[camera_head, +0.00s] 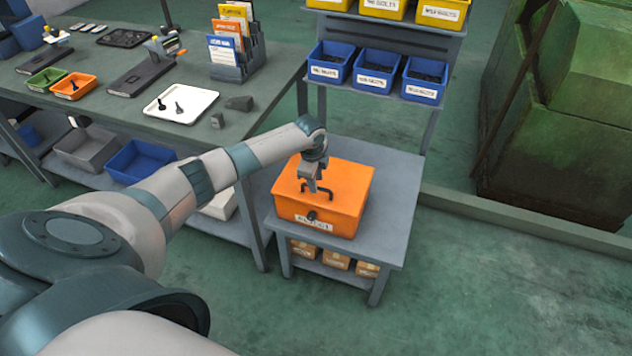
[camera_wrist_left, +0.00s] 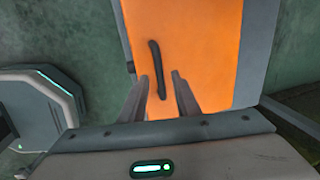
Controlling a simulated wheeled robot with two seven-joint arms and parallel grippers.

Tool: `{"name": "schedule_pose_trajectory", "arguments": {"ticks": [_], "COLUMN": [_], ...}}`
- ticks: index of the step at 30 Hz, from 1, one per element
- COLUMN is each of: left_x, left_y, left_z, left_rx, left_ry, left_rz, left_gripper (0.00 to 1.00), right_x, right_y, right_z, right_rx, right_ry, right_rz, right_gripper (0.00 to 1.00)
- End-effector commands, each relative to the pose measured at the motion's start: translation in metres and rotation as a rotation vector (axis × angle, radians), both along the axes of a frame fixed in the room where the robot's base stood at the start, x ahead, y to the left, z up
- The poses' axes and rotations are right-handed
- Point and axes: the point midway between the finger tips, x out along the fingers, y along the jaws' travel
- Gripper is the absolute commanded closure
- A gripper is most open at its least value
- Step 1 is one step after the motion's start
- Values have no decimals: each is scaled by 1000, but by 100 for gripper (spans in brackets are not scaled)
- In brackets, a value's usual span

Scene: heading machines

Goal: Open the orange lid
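An orange box stands on a small grey table, with its orange lid (camera_head: 345,187) lying shut on top. The lid has a dark bar handle (camera_head: 329,195), and the front of the box has a dark latch (camera_head: 311,215) above a white label. My left gripper (camera_head: 312,188) is over the lid at the handle. In the left wrist view the fingers (camera_wrist_left: 162,92) are apart, with the near end of the handle (camera_wrist_left: 155,62) showing between them. I cannot tell whether they touch it. My right gripper is not in view.
The small grey table (camera_head: 390,215) has a little bare top around the box. Blue bins (camera_head: 376,70) hang on a rack behind it. A long workbench (camera_head: 170,125) with a white tray (camera_head: 180,104) stands left. A large green machine (camera_head: 570,110) stands right.

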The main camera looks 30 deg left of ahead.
Motion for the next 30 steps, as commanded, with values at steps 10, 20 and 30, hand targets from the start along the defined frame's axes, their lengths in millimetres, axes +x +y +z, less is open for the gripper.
{"name": "schedule_pose_trajectory", "arguments": {"ticks": [10,20,30], "left_x": [3,3,2], "left_y": [1,0,1], "left_z": [-16,-15,-12], "left_rx": [1,0,-2], "left_ry": [0,0,10], "left_rz": [-1,-1,0], "left_gripper": [71,100,100], "right_x": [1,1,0], "right_y": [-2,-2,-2], "right_z": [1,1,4], "right_rx": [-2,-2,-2], "right_ry": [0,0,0], "right_rz": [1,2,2], "right_gripper": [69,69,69]}}
